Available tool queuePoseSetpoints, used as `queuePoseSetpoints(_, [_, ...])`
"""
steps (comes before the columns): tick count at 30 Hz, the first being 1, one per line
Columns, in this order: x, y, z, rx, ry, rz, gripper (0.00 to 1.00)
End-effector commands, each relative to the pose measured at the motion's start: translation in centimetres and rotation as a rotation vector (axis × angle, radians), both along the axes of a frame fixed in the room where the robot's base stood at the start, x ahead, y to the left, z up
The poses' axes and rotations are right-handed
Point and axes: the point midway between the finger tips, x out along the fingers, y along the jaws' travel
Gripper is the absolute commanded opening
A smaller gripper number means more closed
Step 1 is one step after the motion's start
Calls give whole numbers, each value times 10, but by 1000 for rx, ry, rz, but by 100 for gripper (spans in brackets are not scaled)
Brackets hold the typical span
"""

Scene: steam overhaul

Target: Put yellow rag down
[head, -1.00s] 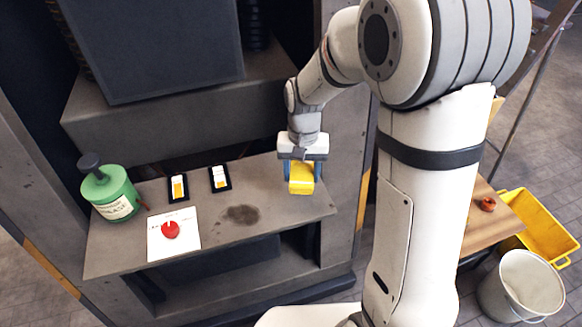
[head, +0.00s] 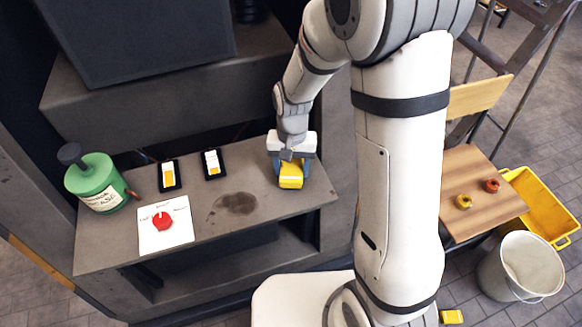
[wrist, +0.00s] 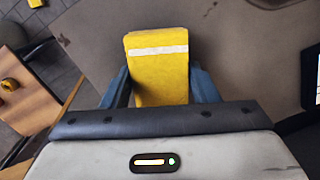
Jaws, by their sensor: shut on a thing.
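The yellow rag (head: 291,176) is a small folded yellow block at the right end of the grey bench shelf (head: 285,207). In the wrist view the rag (wrist: 158,72) shows a white stripe across it. My gripper (head: 291,168) is shut on the rag, one blue finger on each side; it also shows in the wrist view (wrist: 160,92). The rag is at or just above the shelf; I cannot tell whether it touches.
At right are a wooden board (head: 470,185) with two small rings, a yellow crate (head: 540,205) and a white bucket (head: 522,266).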

Motion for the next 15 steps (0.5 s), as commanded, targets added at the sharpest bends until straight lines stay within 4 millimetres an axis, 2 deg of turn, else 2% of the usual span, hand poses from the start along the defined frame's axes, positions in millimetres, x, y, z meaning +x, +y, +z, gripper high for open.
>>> queuePoseSetpoints(2, [-1, 0, -6, -1, 2, 1, 33])
queuePoseSetpoints(14, [0, 1, -12, 0, -1, 2, 33])
queuePoseSetpoints(15, [0, 1, -11, 0, -1, 2, 56])
